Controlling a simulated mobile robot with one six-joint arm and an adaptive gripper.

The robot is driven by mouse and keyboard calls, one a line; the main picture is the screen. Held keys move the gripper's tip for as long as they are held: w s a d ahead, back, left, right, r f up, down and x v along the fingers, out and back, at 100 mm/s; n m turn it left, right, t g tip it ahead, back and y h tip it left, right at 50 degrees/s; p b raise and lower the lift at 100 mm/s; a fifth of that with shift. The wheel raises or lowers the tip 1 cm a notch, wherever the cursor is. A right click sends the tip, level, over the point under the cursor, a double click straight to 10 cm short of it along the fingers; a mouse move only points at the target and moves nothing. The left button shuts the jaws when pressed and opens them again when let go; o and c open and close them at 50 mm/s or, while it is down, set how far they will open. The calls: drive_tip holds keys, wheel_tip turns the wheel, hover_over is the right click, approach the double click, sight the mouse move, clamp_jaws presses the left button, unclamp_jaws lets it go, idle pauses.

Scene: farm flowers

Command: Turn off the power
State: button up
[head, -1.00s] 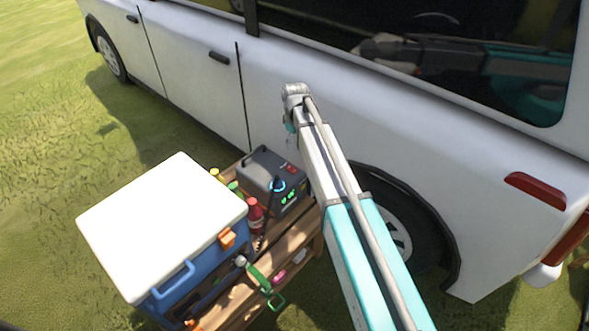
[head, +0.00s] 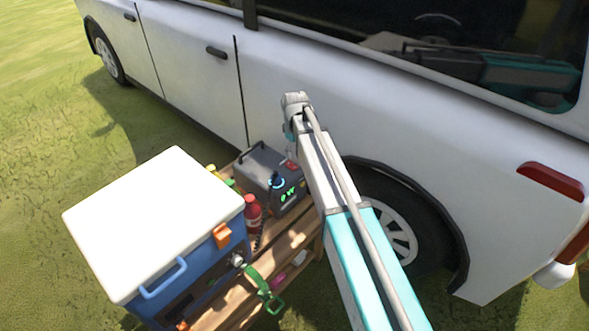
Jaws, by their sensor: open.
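A dark grey power box (head: 262,165) with a carry handle stands on a wooden table (head: 290,243) beside the van. Its front shows lit green digits (head: 288,195), a blue glowing ring (head: 277,183) and a small red part (head: 292,165) near the top. A black coiled cable (head: 262,236) hangs in front of it. My arm reaches up from the bottom, just right of the box, and bends at a grey joint above it. My gripper does not show; the rest of the arm past the bend is hidden.
A blue cooler with a white lid (head: 152,222) fills the table's left side. A red bottle (head: 252,212) stands between cooler and box. A green strap (head: 262,285) lies at the table's front. A white van (head: 420,125) blocks the back. Grass lies open at left.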

sight(295, 168)
drive_tip(key=shift+f+b, duration=3.3)
drive_tip(key=shift+f, duration=0.3)
clamp_jaws()
